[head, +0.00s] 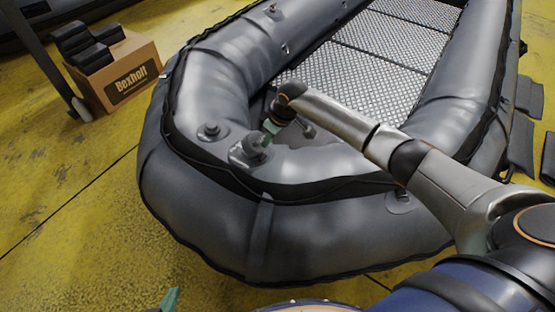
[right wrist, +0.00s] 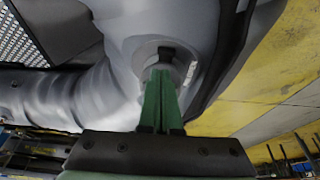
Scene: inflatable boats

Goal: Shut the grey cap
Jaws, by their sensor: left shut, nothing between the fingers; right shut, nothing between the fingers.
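The grey inflatable boat (head: 205,80) fills the middle of the head view. A grey cap (head: 252,145) sits at a round valve patch on the boat's near end. My right gripper (head: 267,137) is shut and empty, its green fingertips at the cap. In the right wrist view the green fingers (right wrist: 160,88) point at a dark round valve part (right wrist: 166,52), which they partly cover. I cannot tell whether they touch it, or how far the cap is closed. My left gripper (head: 170,299) shows only a green fingertip at the bottom edge, away from the boat.
A second valve fitting (head: 210,131) sits on the tube left of the cap. A cardboard box (head: 120,75) with black items stands on the yellow floor at the upper left. Dark flat pieces (head: 522,145) lie at the right. Floor at the lower left is clear.

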